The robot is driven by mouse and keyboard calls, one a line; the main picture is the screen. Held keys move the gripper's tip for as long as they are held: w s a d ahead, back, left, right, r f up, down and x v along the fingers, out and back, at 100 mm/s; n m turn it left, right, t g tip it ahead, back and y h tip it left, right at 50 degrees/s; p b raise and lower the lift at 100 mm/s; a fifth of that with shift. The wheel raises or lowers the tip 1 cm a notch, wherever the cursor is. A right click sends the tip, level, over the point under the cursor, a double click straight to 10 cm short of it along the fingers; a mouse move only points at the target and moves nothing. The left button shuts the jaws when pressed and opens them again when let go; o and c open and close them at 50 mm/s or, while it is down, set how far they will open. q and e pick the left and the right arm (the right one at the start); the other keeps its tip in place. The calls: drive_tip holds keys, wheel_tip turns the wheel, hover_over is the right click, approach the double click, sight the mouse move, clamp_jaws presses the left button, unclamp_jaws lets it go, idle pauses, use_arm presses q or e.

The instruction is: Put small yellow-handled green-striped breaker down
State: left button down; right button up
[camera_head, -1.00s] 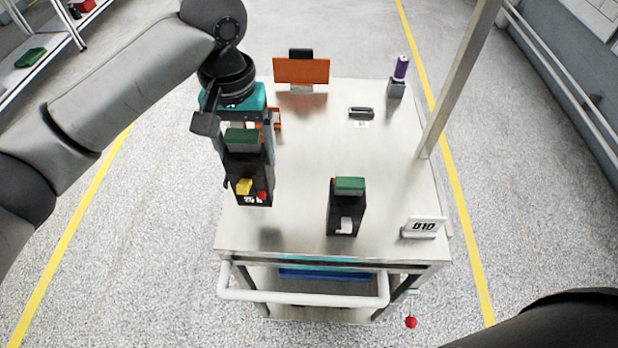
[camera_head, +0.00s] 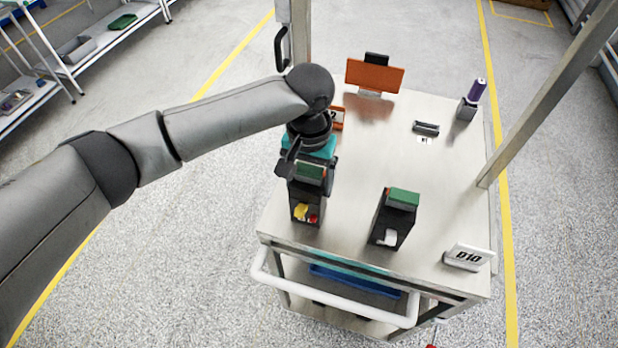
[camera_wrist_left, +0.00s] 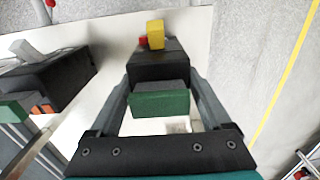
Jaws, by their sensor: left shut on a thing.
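The small black breaker with a yellow handle and a green stripe (camera_head: 304,206) is upright at the left front of the metal cart top (camera_head: 350,165). My left gripper (camera_head: 309,181) comes from behind and is shut on it, one finger on each side. In the left wrist view the same breaker (camera_wrist_left: 158,68) sits between the fingers, its yellow handle and a red part at the far end. I cannot tell whether its base touches the cart top. My right gripper is out of view.
A second green-topped black breaker with a white handle (camera_head: 391,226) stands to the right. A D10 sign (camera_head: 467,257) is at the right front corner. An orange panel (camera_head: 374,76), a small dark block (camera_head: 426,128) and a purple cylinder (camera_head: 476,92) are farther back. The cart's middle is clear.

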use_arm(q)
unclamp_jaws()
wheel_tip(320, 180, up, 12)
drive_tip(key=shift+r, duration=0.1)
idle(0.6)
